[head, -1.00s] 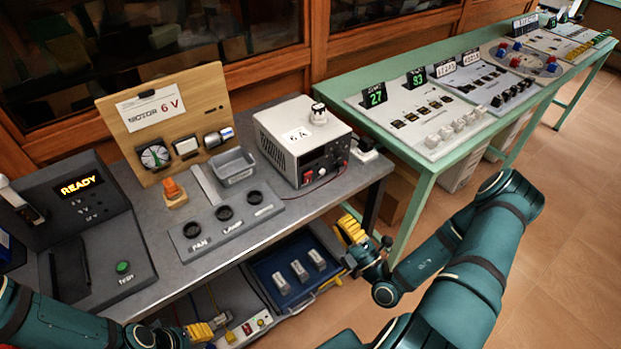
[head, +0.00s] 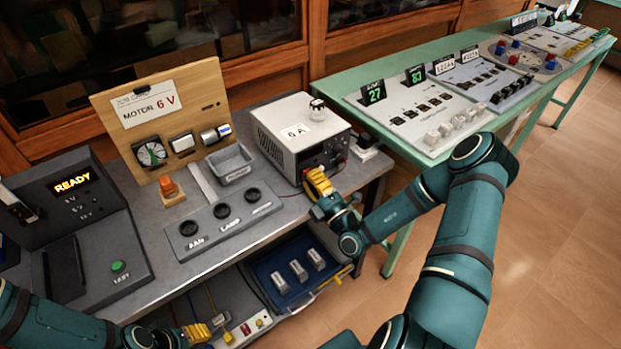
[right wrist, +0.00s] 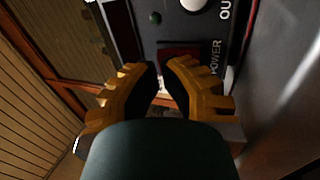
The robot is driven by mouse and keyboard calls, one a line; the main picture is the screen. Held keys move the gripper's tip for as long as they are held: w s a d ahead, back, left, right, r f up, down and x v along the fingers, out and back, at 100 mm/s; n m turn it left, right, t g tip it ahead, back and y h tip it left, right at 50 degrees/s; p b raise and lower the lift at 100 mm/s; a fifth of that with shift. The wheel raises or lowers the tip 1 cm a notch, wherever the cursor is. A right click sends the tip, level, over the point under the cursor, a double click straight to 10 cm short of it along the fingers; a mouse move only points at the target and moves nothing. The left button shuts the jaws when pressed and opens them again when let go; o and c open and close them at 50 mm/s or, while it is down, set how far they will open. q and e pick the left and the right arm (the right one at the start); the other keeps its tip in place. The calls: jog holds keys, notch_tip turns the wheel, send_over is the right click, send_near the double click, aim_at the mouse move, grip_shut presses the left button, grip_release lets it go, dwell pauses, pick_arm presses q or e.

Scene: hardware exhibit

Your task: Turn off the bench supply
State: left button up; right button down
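The bench supply (head: 283,140) is a white box with a dark front panel, standing at the right end of the grey bench. A "6 A" label and a small round object are on its top. In the right wrist view its panel shows a dark red switch (right wrist: 180,54) marked "POWER". My right gripper (head: 318,182) is just in front of the panel's lower left part, its fingers nearly together and empty. In the wrist view its fingertips (right wrist: 160,68) point at the switch; contact cannot be told. My left gripper (head: 197,333) is low at the bench's front, its finger gap unclear.
A wooden meter board (head: 206,101) stands behind. A blue tray (head: 262,268) is on the shelf below. A green table (head: 400,150) stands close on the right.

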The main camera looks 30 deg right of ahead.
jog(key=shift+w+r, duration=0.15)
jog(key=shift+w, duration=0.2)
jog(key=shift+r+p, duration=0.15)
jog(key=shift+p, duration=0.25)
jog(key=g+p, duration=0.1)
jog(key=p, duration=0.3)
jog(key=w+r+g+p, duration=0.1)
jog(key=p, duration=0.3)
jog(key=shift+r+g+h, duration=0.2)
jog(key=shift+g+h, duration=0.1)
jog(key=shift+w+f, duration=0.1)
jog(key=shift+f, duration=0.1)
